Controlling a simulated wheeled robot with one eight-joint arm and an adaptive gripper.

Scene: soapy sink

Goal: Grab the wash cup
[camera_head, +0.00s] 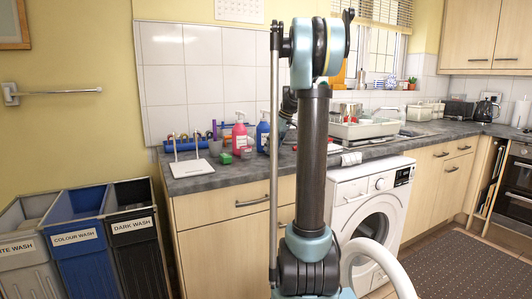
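I cannot pick out a wash cup for certain in the head view. The counter (222,180) holds several small items, among them a pink bottle (239,137), a blue bottle (262,134) and a low blue rack (186,145). My arm stands upright in front of the counter and hides part of it. A dark part of my arm shows just left of the upright link, above the bottles. I cannot make out the gripper's fingers or whether they hold anything.
A white dish rack (362,128) stands behind my arm near the window. A white washing machine (368,205) is under the counter. Three labelled bins, including a blue one (78,255), stand at left. A dark mat (462,262) lies on the floor at right.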

